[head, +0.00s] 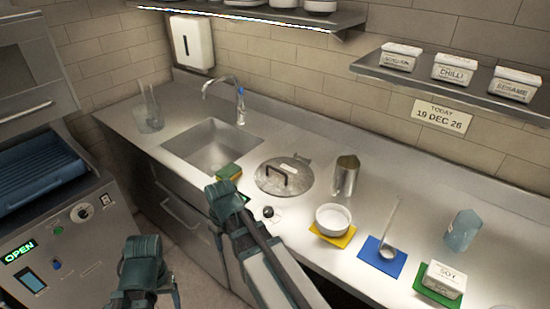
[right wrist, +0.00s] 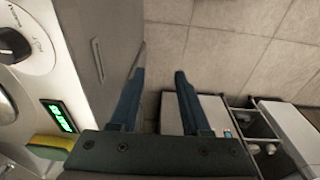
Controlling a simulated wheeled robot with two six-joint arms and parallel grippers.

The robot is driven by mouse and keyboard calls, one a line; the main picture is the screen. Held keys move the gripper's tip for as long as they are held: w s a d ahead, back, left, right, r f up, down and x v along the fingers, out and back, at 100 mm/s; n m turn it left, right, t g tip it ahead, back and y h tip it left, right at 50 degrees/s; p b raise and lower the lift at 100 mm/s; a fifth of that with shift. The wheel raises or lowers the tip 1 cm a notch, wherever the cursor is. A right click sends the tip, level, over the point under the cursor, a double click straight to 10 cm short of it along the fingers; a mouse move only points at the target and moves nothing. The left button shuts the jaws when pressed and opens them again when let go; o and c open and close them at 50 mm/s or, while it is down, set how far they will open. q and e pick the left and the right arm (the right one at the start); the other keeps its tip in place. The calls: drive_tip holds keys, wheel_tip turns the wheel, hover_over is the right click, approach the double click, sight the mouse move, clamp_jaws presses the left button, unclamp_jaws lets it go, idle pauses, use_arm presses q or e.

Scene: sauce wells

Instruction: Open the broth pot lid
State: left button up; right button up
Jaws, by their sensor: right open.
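The broth pot lid (head: 284,178) is a round, grey metal disc with a dark arched handle (head: 277,176), lying level in the counter between the sink and a metal pitcher. My right gripper (head: 224,197) is left of and nearer than the lid, apart from the handle, at the counter's front edge. In the right wrist view its two fingers (right wrist: 159,75) are spread, with only floor and cabinet front between them. My left gripper (head: 142,255) is low at the bottom left, away from the counter; its fingers are not clear.
A green and yellow sponge (head: 229,172) lies beside my right gripper. A black knob (head: 268,212) sits in front of the lid. The metal pitcher (head: 345,175) and a white bowl (head: 333,219) stand to the right. The sink (head: 212,146) is to the left.

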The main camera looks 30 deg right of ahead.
drive_tip(key=w+d+r+t+p, duration=0.1)
drive_tip(key=w+d+r+p, duration=0.35)
drive_tip(key=d+r, duration=0.2)
drive_tip(key=w+d+r+t+p, duration=0.1)
drive_tip(key=w+d+r+p, duration=0.2)
drive_tip(key=d+r+p, duration=0.4)
use_arm(q)
wheel_tip(320, 180, up, 18)
drive_tip(key=p, duration=0.5)
use_arm(e)
drive_tip(key=t, duration=0.2)
approach(277, 170)
drive_tip(key=shift+n, duration=0.3)
drive_tip(key=b+x, duration=0.8)
drive_tip(key=b, duration=0.5)
drive_tip(key=shift+w+d, duration=0.1)
use_arm(q)
wheel_tip(277, 170, down, 13)
use_arm(e)
drive_tip(key=shift+r, duration=0.1)
clamp_jaws()
